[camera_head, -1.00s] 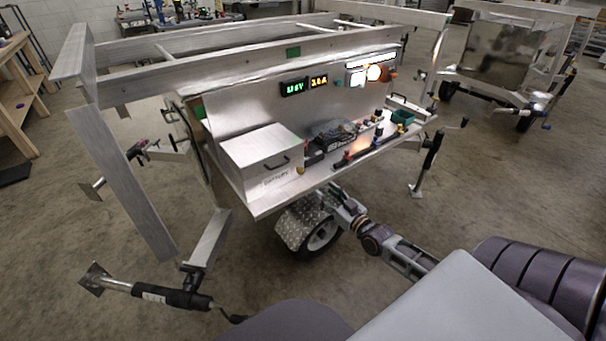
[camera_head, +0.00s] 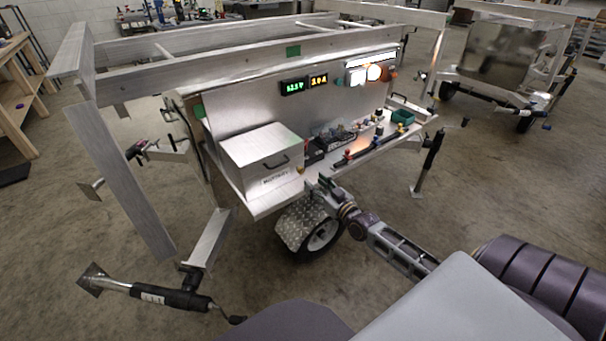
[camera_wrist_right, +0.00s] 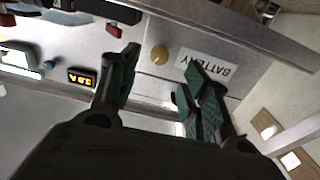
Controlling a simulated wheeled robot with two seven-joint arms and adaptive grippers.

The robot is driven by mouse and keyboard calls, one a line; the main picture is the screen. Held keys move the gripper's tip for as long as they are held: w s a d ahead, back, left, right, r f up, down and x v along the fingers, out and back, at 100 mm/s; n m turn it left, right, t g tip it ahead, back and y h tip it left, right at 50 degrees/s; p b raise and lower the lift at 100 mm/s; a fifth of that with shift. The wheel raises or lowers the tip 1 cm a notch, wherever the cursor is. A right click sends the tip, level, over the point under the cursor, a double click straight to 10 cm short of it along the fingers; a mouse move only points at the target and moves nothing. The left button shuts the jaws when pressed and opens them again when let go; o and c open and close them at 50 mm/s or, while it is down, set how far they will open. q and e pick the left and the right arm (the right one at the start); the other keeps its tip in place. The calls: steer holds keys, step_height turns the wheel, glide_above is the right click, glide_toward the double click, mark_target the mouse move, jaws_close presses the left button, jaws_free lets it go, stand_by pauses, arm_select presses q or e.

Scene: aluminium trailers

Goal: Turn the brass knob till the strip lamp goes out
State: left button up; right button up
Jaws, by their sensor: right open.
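In the right wrist view the knob (camera_wrist_right: 159,55) appears round and lies in the gap between my fingertips, apart from both. My right gripper (camera_wrist_right: 158,80) is open and empty. In the head view the gripper (camera_head: 318,183) is just right of and below the knob, at the tray's front edge. The strip lamp (camera_head: 372,60) on the upper right of the upright panel is lit white. My left gripper is not in view.
Amber (camera_head: 319,80) and green (camera_head: 292,87) displays glow on the panel (camera_head: 250,105). Right of the battery box, the tray holds black devices, coloured knobs and a green bin (camera_head: 402,117). The tray edge and a wheel (camera_head: 322,236) are close to my right arm.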

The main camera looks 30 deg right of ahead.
mark_target(302, 172)
steer(key=w, duration=0.3)
steer(key=shift+a, duration=0.15)
steer(key=shift+w+b, duration=0.45)
steer(key=shift+w, duration=0.75)
steer(key=shift+w+a, duration=0.15)
steer(key=shift+w, duration=1)
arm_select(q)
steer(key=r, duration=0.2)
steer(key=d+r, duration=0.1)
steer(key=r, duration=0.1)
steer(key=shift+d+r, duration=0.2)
arm_select(e)
steer(key=shift+w, duration=0.15)
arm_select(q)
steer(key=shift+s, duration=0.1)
